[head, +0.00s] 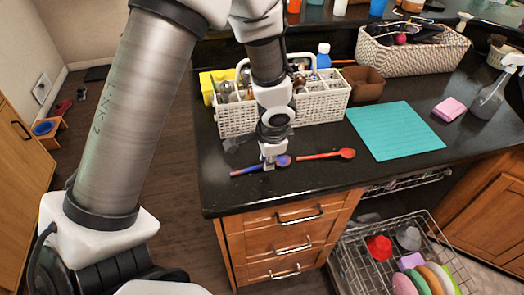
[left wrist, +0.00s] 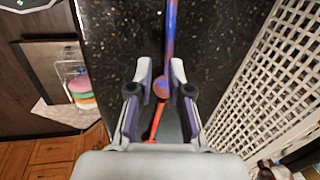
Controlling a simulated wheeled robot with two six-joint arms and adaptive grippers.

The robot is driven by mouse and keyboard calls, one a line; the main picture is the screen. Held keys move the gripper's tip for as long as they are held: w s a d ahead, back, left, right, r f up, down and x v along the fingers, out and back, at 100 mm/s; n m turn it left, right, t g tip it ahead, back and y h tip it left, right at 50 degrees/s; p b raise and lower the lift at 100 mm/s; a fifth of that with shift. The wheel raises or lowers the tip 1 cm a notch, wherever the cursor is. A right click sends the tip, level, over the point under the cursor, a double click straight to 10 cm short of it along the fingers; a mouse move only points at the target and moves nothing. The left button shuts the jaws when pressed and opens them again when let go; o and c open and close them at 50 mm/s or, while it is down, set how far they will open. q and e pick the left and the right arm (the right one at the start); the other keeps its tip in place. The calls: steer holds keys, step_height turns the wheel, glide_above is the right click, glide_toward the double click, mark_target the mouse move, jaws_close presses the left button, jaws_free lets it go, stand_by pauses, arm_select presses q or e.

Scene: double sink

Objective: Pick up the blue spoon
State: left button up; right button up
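The blue spoon (head: 247,170) lies on the dark counter near its front edge, its bowl toward the right in the head view. My left gripper (head: 269,166) points down over the spoon, close to its bowl. In the left wrist view the blue spoon (left wrist: 169,40) runs up from between the fingertips of my left gripper (left wrist: 160,78). The fingers are apart, with a gap on each side of the spoon, and its bowl shows between them. Whether the fingertips touch the counter is not clear. My right gripper is not in view.
A red spoon (head: 328,155) lies just right of the blue one. A white lattice basket (head: 322,107) stands close behind. A teal mat (head: 394,131) lies to the right. Below the counter, a dish rack (head: 345,262) is pulled out. Counter between spoons and mat is clear.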

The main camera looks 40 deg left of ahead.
mark_target(284, 160)
arm_select(q)
steer(key=w+f, duration=0.2)
steer(key=f, duration=0.1)
steer(key=shift+a+f, duration=0.2)
steer(key=shift+w, duration=0.35)
steer(key=shift+s+d, duration=0.1)
steer(key=shift+s+r, duration=0.15)
steer(key=shift+s, duration=0.05)
jaws_close()
steer(key=shift+w, duration=0.1)
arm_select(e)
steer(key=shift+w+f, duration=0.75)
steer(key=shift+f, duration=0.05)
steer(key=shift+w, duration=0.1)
arm_select(q)
steer(key=shift+w+r, duration=0.1)
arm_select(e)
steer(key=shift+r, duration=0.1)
